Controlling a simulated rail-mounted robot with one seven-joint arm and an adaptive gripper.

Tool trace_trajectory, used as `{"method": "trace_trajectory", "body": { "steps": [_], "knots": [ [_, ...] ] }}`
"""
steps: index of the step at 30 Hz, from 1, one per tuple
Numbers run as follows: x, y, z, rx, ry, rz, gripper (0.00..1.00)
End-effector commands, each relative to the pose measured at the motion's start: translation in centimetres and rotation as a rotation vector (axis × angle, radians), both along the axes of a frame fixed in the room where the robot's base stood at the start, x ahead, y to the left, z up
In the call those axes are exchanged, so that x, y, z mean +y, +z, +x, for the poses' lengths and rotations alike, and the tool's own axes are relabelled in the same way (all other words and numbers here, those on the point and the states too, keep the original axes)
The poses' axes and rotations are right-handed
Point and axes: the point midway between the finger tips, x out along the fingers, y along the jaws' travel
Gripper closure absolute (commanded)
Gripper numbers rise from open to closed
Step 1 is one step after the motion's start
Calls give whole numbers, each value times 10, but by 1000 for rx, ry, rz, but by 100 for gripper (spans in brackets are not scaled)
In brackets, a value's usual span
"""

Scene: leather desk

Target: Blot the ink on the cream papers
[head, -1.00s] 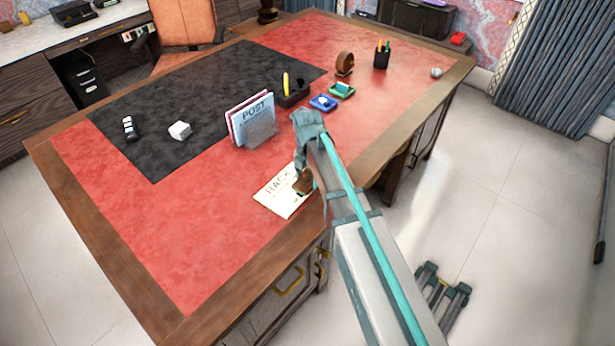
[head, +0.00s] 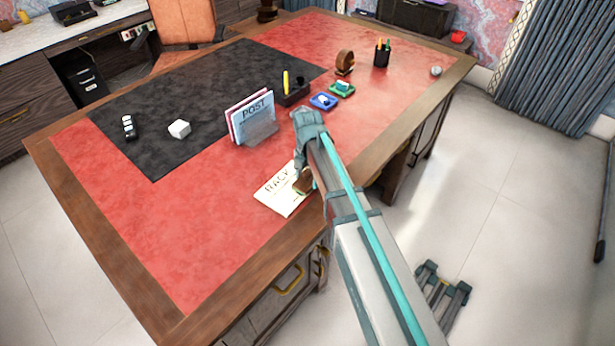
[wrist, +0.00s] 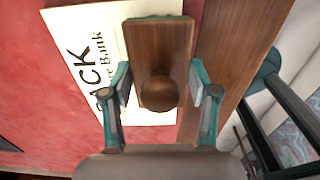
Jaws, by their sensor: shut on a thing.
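The cream paper (head: 275,200) with large black lettering lies on the red leather near the desk's front edge. It also shows in the wrist view (wrist: 90,22), partly hidden by the blotter. The wooden blotter (head: 303,183) has a round knob and is over the right part of the paper. In the wrist view the blotter's flat brown top (wrist: 160,38) is between my fingers. My gripper (wrist: 159,82) is shut on the blotter at its knob. I cannot tell whether its underside touches the paper. No ink marks are clear apart from the lettering.
A letter rack (head: 253,120) stands behind the paper. A white block (head: 179,129) lies on the black mat. The red leather left of the paper is clear.

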Motion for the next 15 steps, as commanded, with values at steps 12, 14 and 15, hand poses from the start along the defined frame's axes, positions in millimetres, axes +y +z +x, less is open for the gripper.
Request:
{"method": "trace_trajectory", "body": {
  "steps": [12,14,15],
  "knots": [
    [0,-5,0,0,0,0,68],
    [0,-4,0,2,0,2,68],
    [0,-4,1,7,0,5,68]
  ]
}}
